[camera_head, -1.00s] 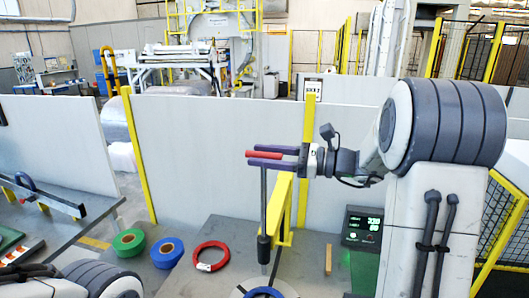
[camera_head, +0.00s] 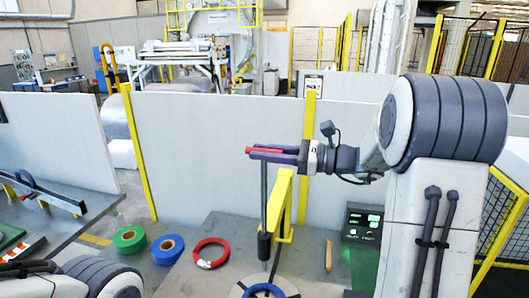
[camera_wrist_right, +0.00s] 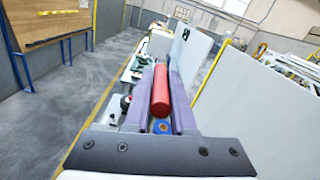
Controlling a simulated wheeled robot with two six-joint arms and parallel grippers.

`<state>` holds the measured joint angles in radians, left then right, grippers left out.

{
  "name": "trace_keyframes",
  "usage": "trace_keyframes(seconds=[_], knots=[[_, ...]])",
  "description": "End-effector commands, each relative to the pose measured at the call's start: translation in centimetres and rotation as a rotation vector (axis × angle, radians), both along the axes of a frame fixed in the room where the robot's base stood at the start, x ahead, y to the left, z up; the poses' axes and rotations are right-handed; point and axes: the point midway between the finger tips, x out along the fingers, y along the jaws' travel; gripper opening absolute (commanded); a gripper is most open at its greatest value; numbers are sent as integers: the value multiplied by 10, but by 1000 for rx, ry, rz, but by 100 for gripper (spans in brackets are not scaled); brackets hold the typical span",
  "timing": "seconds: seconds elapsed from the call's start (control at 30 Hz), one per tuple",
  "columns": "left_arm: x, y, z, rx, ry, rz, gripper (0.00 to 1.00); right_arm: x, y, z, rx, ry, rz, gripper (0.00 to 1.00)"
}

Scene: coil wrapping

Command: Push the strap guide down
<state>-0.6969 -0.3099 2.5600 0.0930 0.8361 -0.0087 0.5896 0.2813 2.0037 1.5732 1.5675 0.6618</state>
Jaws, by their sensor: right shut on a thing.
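The strap guide is an upright grey rod (camera_head: 263,190) with a dark sleeve (camera_head: 264,246) low on it and a red handle (camera_head: 264,151) at its top. It stands beside the yellow post, over the blue ring on the round plate. My right gripper (camera_head: 272,152) is level, with its purple fingers shut on the red handle. In the right wrist view the red handle (camera_wrist_right: 160,92) lies lengthwise between the two fingers. My left arm shows only in part at the lower left of the head view; its gripper is out of view.
A yellow post (camera_head: 281,205) stands just right of the rod. A blue ring (camera_head: 263,290) lies below it. A red ring (camera_head: 211,253), blue roll (camera_head: 168,249) and green roll (camera_head: 130,240) lie to the left. A lit display (camera_head: 363,224) stands at right.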

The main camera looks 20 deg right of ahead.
Motion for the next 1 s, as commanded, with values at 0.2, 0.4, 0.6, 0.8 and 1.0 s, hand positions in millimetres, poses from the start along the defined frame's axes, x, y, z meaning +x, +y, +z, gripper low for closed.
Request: trace_keyframes(seconds=[0.2, 0.4, 0.6, 0.8, 1.0], knots=[[0, 0, 0, 0, 0, 0, 50, 0, -1, 1, -2, -4, -3, 0], [0, 0, 0, 0, 0, 0, 50, 1, -1, 1, -2, -5, -4, 0], [0, 0, 0, 0, 0, 0, 50, 1, -1, 2, -2, -6, -4, 0], [0, 0, 0, 0, 0, 0, 50, 1, -1, 1, -2, -6, -4, 0], [0, 0, -13, 0, 0, 1, 50, 1, -1, -16, -1, -4, -4, 0]])
